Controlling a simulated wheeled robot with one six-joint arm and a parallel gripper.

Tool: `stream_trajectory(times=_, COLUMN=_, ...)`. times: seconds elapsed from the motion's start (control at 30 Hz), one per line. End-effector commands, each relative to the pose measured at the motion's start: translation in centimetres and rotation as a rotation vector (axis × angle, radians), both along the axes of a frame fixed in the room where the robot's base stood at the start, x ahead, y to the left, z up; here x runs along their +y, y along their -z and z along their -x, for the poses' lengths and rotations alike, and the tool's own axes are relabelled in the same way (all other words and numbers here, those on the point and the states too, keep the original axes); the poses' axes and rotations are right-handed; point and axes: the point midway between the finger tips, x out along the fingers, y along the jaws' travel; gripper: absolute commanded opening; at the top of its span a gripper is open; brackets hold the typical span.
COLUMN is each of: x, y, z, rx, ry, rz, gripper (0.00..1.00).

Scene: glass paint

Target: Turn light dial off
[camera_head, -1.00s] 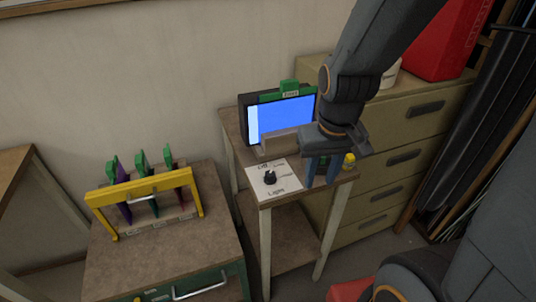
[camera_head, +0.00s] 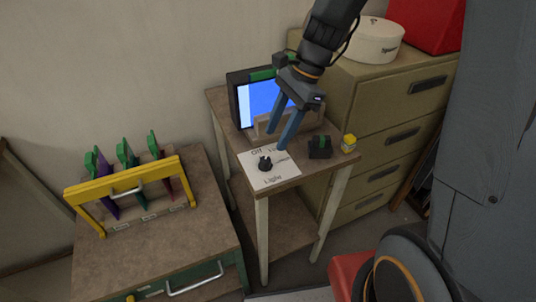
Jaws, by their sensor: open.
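The light dial (camera_head: 265,163) is a small black knob on a white paper label (camera_head: 268,178) at the front left of the small table. The label reads "Light", with "Off" and other dial marks partly legible. My gripper (camera_head: 282,132) is open with two blue fingers pointing down. It hangs above the table, a little up and right of the dial in the picture, in front of the monitor. Nothing is between its fingers, and it appears apart from the dial.
A monitor (camera_head: 259,101) with a blue screen stands behind the dial. A black-and-green block (camera_head: 320,147) and a yellow-topped jar (camera_head: 349,143) sit to the right on the table. A yellow rack (camera_head: 125,183) stands on the left cabinet. Tan drawers (camera_head: 385,150) border the table's right.

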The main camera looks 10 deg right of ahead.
Motion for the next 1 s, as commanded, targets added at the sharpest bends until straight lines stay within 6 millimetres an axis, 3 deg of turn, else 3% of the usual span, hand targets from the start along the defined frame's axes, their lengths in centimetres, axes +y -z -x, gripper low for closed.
stream_trajectory(times=0.5, x=2.5, y=6.2, z=0.8, rx=0.006, ry=0.006, rz=-0.001, gripper=0.43)
stream_trajectory(times=0.9, x=2.8, y=7.0, z=0.8, rx=0.004, ry=0.005, rz=-0.001, gripper=0.43)
stream_trajectory(times=1.0, x=2.8, y=7.0, z=0.8, rx=0.004, ry=0.005, rz=-0.001, gripper=0.26)
